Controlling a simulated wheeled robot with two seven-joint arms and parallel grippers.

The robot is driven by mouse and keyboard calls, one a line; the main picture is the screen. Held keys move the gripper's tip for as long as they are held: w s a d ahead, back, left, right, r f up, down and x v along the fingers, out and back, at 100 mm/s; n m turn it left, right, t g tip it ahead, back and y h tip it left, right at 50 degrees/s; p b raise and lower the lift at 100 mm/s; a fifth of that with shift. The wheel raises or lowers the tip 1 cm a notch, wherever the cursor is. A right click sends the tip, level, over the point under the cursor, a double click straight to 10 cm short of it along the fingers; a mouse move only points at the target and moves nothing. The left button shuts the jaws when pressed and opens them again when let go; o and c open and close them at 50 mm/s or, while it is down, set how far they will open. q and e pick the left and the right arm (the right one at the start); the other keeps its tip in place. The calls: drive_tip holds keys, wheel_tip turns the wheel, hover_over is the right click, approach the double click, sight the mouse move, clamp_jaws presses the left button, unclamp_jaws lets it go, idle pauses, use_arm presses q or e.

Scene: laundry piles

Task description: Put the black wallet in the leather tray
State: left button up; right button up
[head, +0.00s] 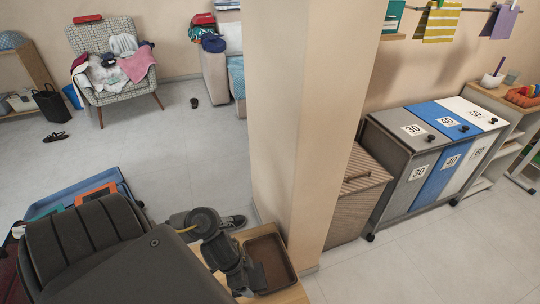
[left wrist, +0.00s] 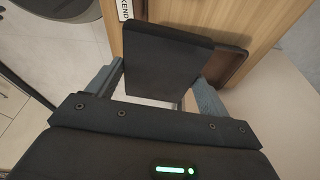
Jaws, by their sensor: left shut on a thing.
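The black wallet (left wrist: 165,62) is a flat dark piece clamped between the fingers of my left gripper (left wrist: 158,80) in the left wrist view. The brown leather tray (head: 272,252) sits on a wooden top beside the pillar in the head view. It also shows in the left wrist view (left wrist: 228,66), partly hidden behind the wallet. In the head view my left gripper (head: 242,274) is at the tray's left side, with its tip overlapping the tray. I cannot tell whether the wallet touches the tray. My right gripper is not in view.
The pillar (head: 290,130) rises just behind the tray. The wooden top (head: 290,294) has little bare room around the tray. A wicker hamper (head: 350,205) and numbered laundry bins (head: 415,165) stand to the right. A blue crate (head: 75,192) lies at the left.

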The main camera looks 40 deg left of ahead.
sight(270, 263)
use_arm(q)
drive_tip(key=shift+s+a+f+n, duration=0.1)
drive_tip(key=shift+s+a+n, duration=0.15)
drive_tip(key=shift+a, duration=0.15)
drive_tip(key=shift+s+a+f+n, duration=0.1)
drive_tip(key=shift+a+n, duration=0.15)
drive_tip(key=shift+a, duration=0.15)
